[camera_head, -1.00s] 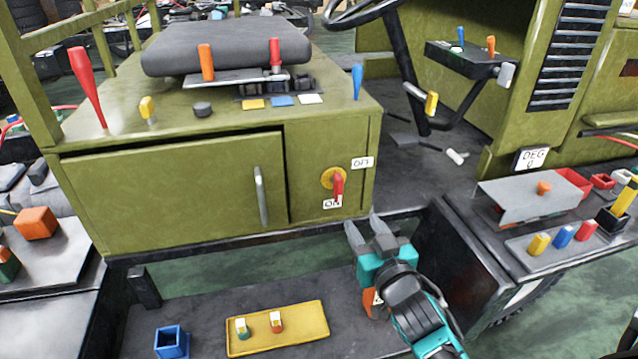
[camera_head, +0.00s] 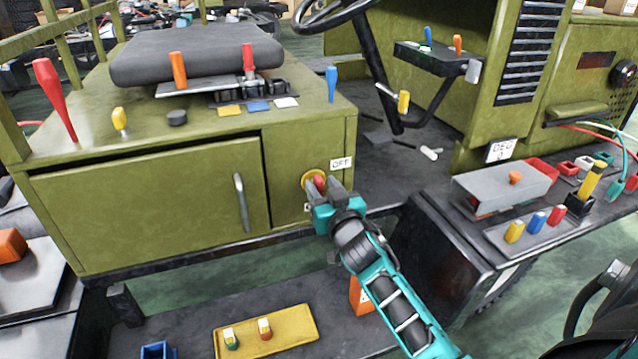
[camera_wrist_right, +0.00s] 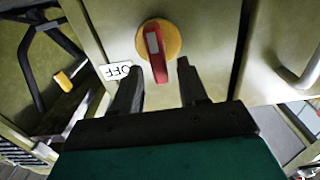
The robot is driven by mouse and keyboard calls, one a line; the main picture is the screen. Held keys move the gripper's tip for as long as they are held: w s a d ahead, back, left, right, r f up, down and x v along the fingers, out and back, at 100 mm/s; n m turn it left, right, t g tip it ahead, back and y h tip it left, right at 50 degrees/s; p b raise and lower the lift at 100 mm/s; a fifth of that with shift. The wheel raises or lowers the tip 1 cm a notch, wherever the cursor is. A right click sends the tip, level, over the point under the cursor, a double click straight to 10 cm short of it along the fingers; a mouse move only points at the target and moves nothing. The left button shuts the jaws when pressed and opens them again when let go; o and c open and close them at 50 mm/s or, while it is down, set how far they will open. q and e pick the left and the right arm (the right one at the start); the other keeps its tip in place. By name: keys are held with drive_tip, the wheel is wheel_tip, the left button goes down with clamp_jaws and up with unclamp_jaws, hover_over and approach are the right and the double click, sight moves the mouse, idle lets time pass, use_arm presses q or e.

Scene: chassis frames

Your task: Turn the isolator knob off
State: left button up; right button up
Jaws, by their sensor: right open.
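The isolator knob (camera_head: 319,183) is a red handle on a yellow round plate on the green cabinet's front. In the right wrist view the red knob (camera_wrist_right: 156,55) sits on its yellow disc, its handle pointing toward my gripper. An OFF label (camera_head: 341,164) is beside it; it also shows upside down in the right wrist view (camera_wrist_right: 116,71). The ON label is mostly hidden behind my gripper. My right gripper (camera_head: 315,187) is open at the knob; in the right wrist view its fingers (camera_wrist_right: 160,88) stand on either side of the handle's lower end. My left gripper is not in view.
The cabinet door handle (camera_head: 241,202) is left of the knob. Several levers stand on the cabinet top. A yellow tray (camera_head: 288,333) lies on the lower shelf. A dark side block (camera_head: 440,250) stands right of my right arm. A grey cover (camera_head: 497,186) lies on the right deck.

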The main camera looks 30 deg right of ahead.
drive_tip(key=shift+x, duration=1.15)
drive_tip(key=shift+c, duration=0.3)
clamp_jaws()
